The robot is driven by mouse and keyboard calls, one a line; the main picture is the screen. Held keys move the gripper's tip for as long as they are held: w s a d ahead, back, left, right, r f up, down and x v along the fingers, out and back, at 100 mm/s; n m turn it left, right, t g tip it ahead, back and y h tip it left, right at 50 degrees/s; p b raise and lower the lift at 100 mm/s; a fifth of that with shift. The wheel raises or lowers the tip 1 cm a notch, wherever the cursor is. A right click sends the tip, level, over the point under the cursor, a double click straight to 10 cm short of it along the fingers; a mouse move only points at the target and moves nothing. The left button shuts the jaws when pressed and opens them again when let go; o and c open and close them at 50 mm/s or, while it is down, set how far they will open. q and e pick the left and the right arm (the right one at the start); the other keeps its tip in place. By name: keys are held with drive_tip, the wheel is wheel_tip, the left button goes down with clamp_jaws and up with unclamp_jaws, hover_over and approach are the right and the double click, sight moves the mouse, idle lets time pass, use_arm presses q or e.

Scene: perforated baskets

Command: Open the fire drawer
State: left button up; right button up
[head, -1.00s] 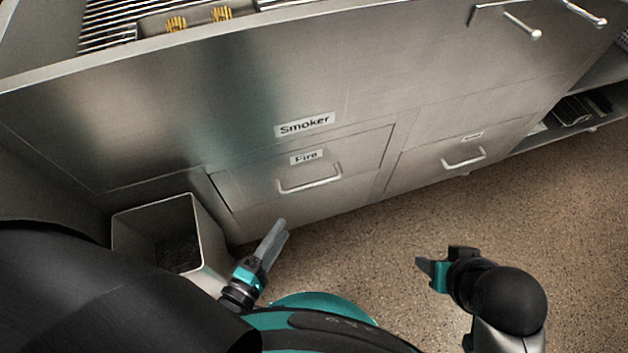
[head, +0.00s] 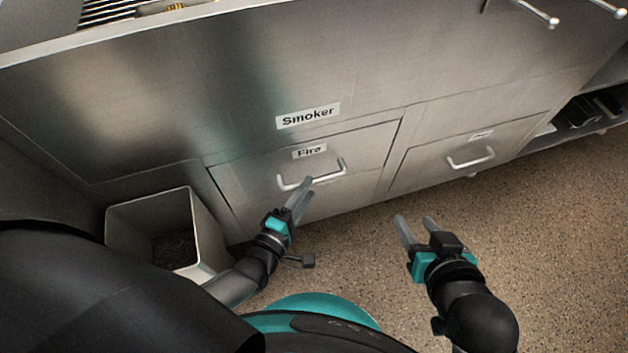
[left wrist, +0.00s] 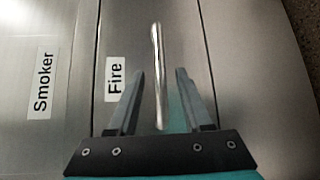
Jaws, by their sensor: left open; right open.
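The fire drawer (head: 245,185) is a closed steel front with a "Fire" label (head: 309,151) and a silver bar handle (head: 325,178). My left gripper (head: 304,186) is open, with its fingertips at the handle in the head view. In the left wrist view the handle (left wrist: 158,75) runs between the two open fingers (left wrist: 160,75); I cannot tell whether either finger touches it. My right gripper (head: 416,222) is open and empty over the floor, to the right of the drawer and apart from it.
A "Smoker" label (head: 308,115) is above the drawer. Another drawer (head: 425,172) with a handle is to the right. An open square bin (head: 205,230) stands at the left, close to my left arm. Speckled floor (head: 540,220) lies free at the right.

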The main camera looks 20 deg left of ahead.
use_arm(q)
drive_tip(key=shift+b+x, duration=0.65)
drive_tip(key=shift+x, duration=1.45)
use_arm(e)
drive_tip(key=shift+w+a+r+t+y, duration=0.25)
drive_tip(key=shift+a+t+y, duration=0.15)
drive_tip(key=shift+a+t, duration=0.3)
drive_tip(key=shift+w+a+r+t+y, duration=0.15)
drive_tip(key=shift+w+a+t+y, duration=0.2)
drive_tip(key=shift+a+t, duration=0.3)
drive_tip(key=shift+s, duration=0.1)
use_arm(q)
clamp_jaws()
